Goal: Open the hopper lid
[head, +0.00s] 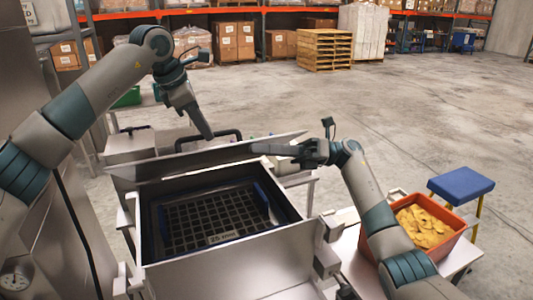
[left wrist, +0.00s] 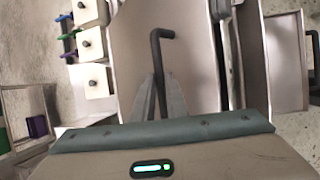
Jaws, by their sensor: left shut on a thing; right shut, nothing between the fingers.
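The steel hopper (head: 215,262) stands in front of me with its top uncovered, and a dark grid screen marked 25 mm shows inside. Its lid (head: 150,168) is swung up at the hopper's back edge; its exact angle is hard to tell. The lid's black bar handle (head: 228,133) also shows in the left wrist view (left wrist: 157,45). My left gripper (head: 208,136) is shut on this handle, its fingers (left wrist: 160,100) hiding part of it. My right gripper (head: 258,149) is shut and empty, pointing left near the lid's right end.
An orange crate (head: 463,222) of yellow pieces sits on a steel table at the right, with a blue-topped stool (head: 461,185) behind it. Steel cabinetry with a dial gauge is close on the left. Open concrete floor, a pallet stack (head: 325,50) and shelving lie beyond.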

